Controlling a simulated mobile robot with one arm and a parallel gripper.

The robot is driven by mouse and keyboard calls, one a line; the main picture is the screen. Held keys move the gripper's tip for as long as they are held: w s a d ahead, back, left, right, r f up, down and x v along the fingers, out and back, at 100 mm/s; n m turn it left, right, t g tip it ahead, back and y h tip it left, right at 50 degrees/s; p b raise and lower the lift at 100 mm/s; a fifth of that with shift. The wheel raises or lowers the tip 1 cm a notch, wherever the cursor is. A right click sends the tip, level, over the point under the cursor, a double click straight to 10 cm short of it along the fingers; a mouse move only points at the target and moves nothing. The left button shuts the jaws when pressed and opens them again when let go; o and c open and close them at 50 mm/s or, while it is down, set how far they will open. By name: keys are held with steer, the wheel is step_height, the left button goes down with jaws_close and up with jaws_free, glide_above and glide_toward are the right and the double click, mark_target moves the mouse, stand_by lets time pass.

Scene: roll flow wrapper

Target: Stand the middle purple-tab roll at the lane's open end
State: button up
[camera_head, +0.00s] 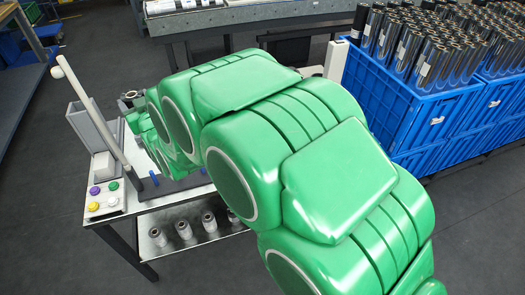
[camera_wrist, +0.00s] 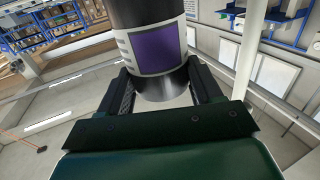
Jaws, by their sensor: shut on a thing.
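A dark roll with a purple tab on a white label (camera_wrist: 155,50) stands between the jaws of my gripper (camera_wrist: 160,95) in the wrist view. The gripper is shut on its lower end, and a pale disc shows at that end. The top of the roll runs out of the picture. In the head view my green arm reaches over the wrapper table and hides my gripper, the held roll and most of the table top. The lane and its open end cannot be made out.
Blue crates (camera_head: 415,110) full of dark rolls stand at the right. A pale slanted post (camera_head: 90,110) and a button panel (camera_head: 105,198) with coloured buttons are at the table's left. Several small metal cylinders (camera_head: 185,230) stand on the lower shelf. Grey floor is clear at front left.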

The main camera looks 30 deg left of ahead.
steer(key=w+d+f+m+t+h, duration=0.3)
steer(key=w+d, duration=1)
steer(key=w, duration=0.2)
steer(key=w+d+f+m+t+h, duration=0.3)
steer(key=w+d+f+t, duration=0.1)
steer(key=w+d, duration=0.95)
steer(key=w+d+f+m+t+h, duration=0.15)
steer(key=w+d, duration=0.25)
steer(key=d, duration=0.7)
steer(key=w+d+f+m+t+h, duration=0.1)
steer(key=w+d+f+h, duration=0.25)
steer(key=d, duration=0.85)
steer(key=w+d+f+m+t+h, duration=0.15)
steer(key=w+d, duration=0.35)
steer(key=d, duration=0.6)
steer(key=s+a+f+n+g+y, duration=0.2)
steer(key=s+a+n+g+y, duration=0.15)
steer(key=a, duration=0.65)
steer(key=s+a+f+n+g+y, duration=0.25)
steer(key=s+a+y, duration=0.2)
steer(key=a, duration=0.65)
steer(key=s+a+f+n+g+y, duration=0.25)
steer(key=s+a, duration=0.25)
steer(key=a, duration=0.5)
steer(key=shift+y, duration=0.3)
steer(key=shift+f, duration=3.5)
steer(key=shift+f, duration=0.15)
